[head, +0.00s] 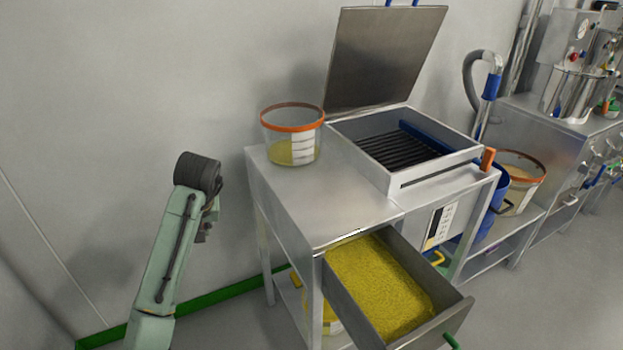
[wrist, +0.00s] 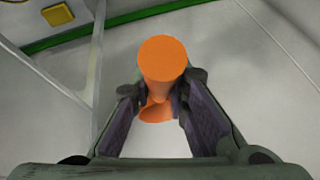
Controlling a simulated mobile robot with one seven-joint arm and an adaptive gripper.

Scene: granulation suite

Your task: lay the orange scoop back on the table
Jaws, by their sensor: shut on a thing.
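The orange scoop (wrist: 162,62) is between the fingers of my gripper (wrist: 162,88) in the wrist view. Its round end faces the camera, and more of its orange body shows below, between the fingers. My gripper is shut on it, in the air with pale floor behind. In the head view my gripper (head: 204,230) hangs left of the metal table (head: 335,212), apart from it, and the scoop cannot be made out there. The front left part of the tabletop is bare.
A clear tub (head: 291,150) with an orange rim stands on the table's back left. A metal box (head: 385,172) with black bars and a raised lid (head: 385,60) is at the right. An open drawer (head: 345,300) of yellow granules juts out in front.

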